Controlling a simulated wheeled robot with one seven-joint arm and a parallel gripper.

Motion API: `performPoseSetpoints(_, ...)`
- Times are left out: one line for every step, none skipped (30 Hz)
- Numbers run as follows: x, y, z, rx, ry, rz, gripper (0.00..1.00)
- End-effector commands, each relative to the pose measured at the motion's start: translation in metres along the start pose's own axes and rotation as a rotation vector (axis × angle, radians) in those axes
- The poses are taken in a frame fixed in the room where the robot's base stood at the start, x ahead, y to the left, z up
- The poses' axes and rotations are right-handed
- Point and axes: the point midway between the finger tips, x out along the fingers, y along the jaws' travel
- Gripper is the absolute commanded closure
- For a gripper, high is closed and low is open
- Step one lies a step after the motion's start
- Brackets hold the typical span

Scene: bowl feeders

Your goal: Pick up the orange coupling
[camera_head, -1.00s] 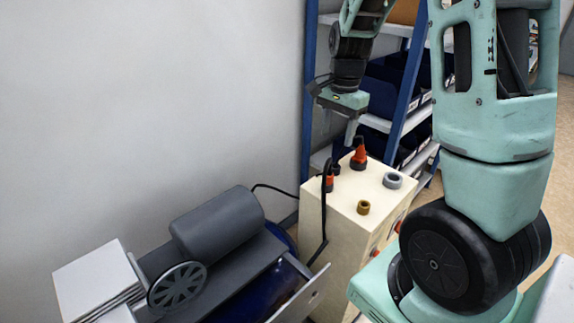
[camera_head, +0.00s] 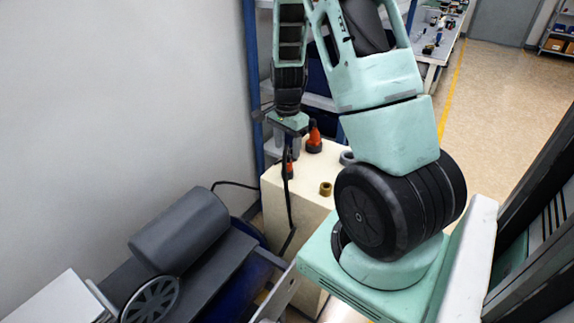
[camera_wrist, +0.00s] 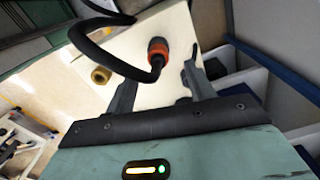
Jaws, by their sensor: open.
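A second orange piece (camera_head: 288,170) is beside the black cable at the box's left edge, partly hidden. In the wrist view one orange-red coupling with a dark end (camera_wrist: 158,49) shows beyond my fingertips, close to the looping black cable; I cannot tell which of the two it is. My gripper (camera_wrist: 158,76) is open, with nothing between its fingers. In the head view my gripper (camera_head: 287,150) hangs low over the back left of the box top.
A brass ring (camera_head: 326,188) and a grey ring (camera_head: 347,158), partly hidden by my arm, are on the box top. The black cable (camera_wrist: 110,62) loops in front of my left finger. A grey motor (camera_head: 180,232) stands left; a blue-framed shelf (camera_head: 250,80) is behind.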

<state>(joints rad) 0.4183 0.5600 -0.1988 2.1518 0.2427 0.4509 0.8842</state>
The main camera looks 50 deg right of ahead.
Motion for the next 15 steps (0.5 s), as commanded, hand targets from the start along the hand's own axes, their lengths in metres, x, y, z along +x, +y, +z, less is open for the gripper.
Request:
performPoseSetpoints(0.004, 0.0, 0.0, 0.0, -0.001, 0.001, 0.46)
performPoseSetpoints(0.005, 0.0, 0.0, -0.001, -0.001, 0.001, 0.46)
performPoseSetpoints(0.007, 0.0, 0.0, -0.001, 0.0, 0.0, 0.46)
performPoseSetpoints(0.009, 0.001, 0.001, -0.001, 0.0, 0.001, 0.46)
performPoseSetpoints(0.011, 0.001, 0.001, -0.001, -0.001, 0.002, 0.46)
performPoseSetpoints(0.016, 0.002, 0.001, 0.0, -0.002, 0.003, 0.46)
performPoseSetpoints(0.02, 0.002, 0.001, 0.0, -0.002, 0.004, 0.46)
performPoseSetpoints(0.025, 0.003, 0.002, 0.0, -0.003, 0.004, 0.46)
performPoseSetpoints(0.031, 0.003, 0.002, 0.0, -0.002, 0.004, 0.46)
performPoseSetpoints(0.035, 0.004, 0.002, 0.0, -0.003, 0.004, 0.46)
performPoseSetpoints(0.04, 0.004, 0.002, 0.0, -0.002, 0.003, 0.46)
performPoseSetpoints(0.045, 0.003, 0.002, 0.0, -0.002, 0.003, 0.46)
performPoseSetpoints(0.049, 0.003, 0.002, 0.0, -0.001, 0.002, 0.46)
performPoseSetpoints(0.052, 0.003, 0.002, 0.0, -0.001, 0.002, 0.46)
performPoseSetpoints(0.054, 0.003, 0.002, -0.001, -0.001, 0.001, 0.46)
